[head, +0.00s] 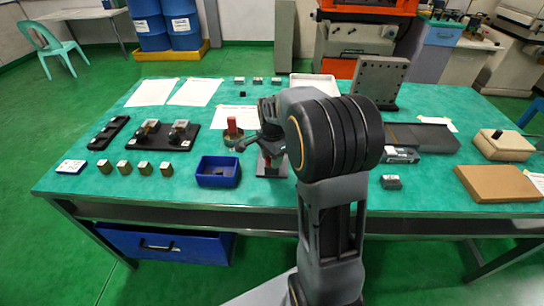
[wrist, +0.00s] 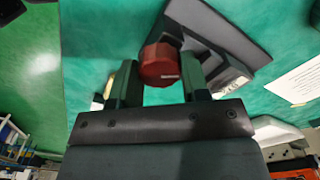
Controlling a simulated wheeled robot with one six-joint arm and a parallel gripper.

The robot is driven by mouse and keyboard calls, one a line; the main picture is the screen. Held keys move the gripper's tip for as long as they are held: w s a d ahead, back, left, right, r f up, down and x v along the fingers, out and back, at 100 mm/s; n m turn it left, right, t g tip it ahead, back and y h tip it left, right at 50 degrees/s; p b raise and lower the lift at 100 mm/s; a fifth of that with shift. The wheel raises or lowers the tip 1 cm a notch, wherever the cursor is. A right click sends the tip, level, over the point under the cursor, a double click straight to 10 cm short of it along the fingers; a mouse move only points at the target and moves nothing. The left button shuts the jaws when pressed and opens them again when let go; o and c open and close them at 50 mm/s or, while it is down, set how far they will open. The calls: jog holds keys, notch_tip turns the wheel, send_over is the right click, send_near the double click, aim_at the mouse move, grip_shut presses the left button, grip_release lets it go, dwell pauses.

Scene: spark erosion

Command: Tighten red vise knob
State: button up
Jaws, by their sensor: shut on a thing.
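The red vise knob (wrist: 160,66) sits between the two fingers of my gripper (wrist: 158,84) in the wrist view, with the fingers shut on its sides. The vise's dark body and base plate (wrist: 222,35) extend up and right behind the knob. In the head view my arm covers much of the vise; a small red part and the dark base (head: 268,170) show just left of my arm. The fingertips are hidden there.
A blue bin (head: 218,172) stands left of the vise, near the front. Several metal blocks (head: 125,167) line the front left. A grey angle plate (head: 378,80) stands at the back right.

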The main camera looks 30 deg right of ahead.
dwell(0.4)
jog(key=o, duration=0.9)
jog(key=shift+o, duration=0.2)
notch_tip(320, 180, up, 14)
jog(key=p, duration=0.1)
jog(key=shift+f, duration=0.1)
dwell(0.4)
